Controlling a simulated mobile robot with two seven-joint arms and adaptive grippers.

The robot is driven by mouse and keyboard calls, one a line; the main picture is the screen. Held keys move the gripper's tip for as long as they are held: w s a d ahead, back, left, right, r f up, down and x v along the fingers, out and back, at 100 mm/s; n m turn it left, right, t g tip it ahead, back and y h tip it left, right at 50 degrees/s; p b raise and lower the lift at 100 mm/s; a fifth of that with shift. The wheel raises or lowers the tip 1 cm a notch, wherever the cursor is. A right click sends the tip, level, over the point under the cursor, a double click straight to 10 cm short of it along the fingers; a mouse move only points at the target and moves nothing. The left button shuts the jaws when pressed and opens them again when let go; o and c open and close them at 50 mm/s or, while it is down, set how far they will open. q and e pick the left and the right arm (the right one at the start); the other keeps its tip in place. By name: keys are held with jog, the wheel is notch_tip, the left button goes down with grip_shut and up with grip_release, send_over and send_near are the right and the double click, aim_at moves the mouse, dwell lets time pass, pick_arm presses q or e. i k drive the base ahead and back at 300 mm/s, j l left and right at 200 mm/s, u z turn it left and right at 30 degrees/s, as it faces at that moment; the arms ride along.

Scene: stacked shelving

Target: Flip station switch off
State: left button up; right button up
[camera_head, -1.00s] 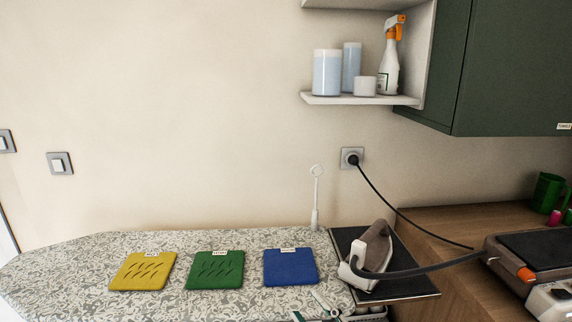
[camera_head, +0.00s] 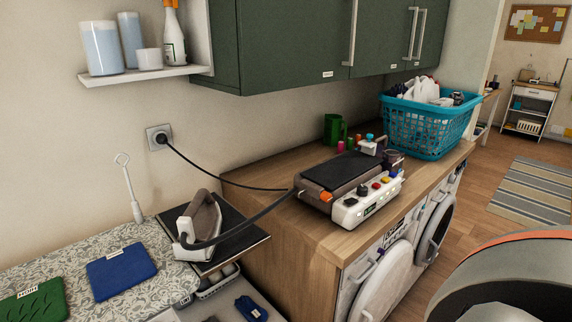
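The ironing station (camera_head: 335,172) stands on the wooden counter, a dark-topped box with a white front panel (camera_head: 366,203). Several small coloured knobs or buttons and a small green-lit area are on that panel. An orange part (camera_head: 326,197) sits at its left corner. Which of these is the switch, and its position, I cannot tell at this size. The iron (camera_head: 200,218) rests on a dark plate beside the ironing board, joined to the station by a dark hose. Neither of my grippers is in view.
A black cord runs from the wall socket (camera_head: 159,138) behind the station. Green cabinets (camera_head: 300,42) hang above. The counter's (camera_head: 290,232) front-left part is clear.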

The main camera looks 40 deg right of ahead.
aim_at(352, 200)
jog(key=z, duration=1.65)
